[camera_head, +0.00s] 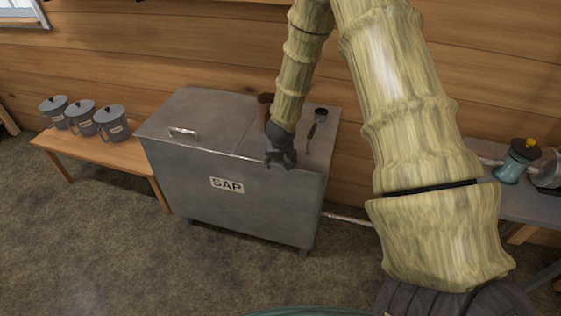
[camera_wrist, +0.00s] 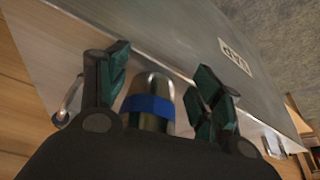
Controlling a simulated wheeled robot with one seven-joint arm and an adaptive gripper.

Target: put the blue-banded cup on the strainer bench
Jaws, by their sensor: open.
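The blue-banded cup (camera_wrist: 150,108) is a small metal cup with a wide blue band, seen in the wrist view between the two fingers of my gripper (camera_wrist: 163,66). The fingers are open, one on each side, and I see no clear contact. In the head view my gripper (camera_head: 281,154) is over the front edge of the grey SAP tank (camera_head: 225,195); it and my arm hide the cup there. A grey bench (camera_head: 540,207) stands at the right, partly behind my arm; I cannot tell if it is the strainer bench.
A ladle-like tool (camera_head: 317,122) and a brown object (camera_head: 264,98) are on the tank top, near my arm. The tank has a handle (camera_head: 184,132). A wooden bench (camera_head: 110,152) with lidded pails stands left. A teal pot (camera_head: 516,163) is on the grey bench.

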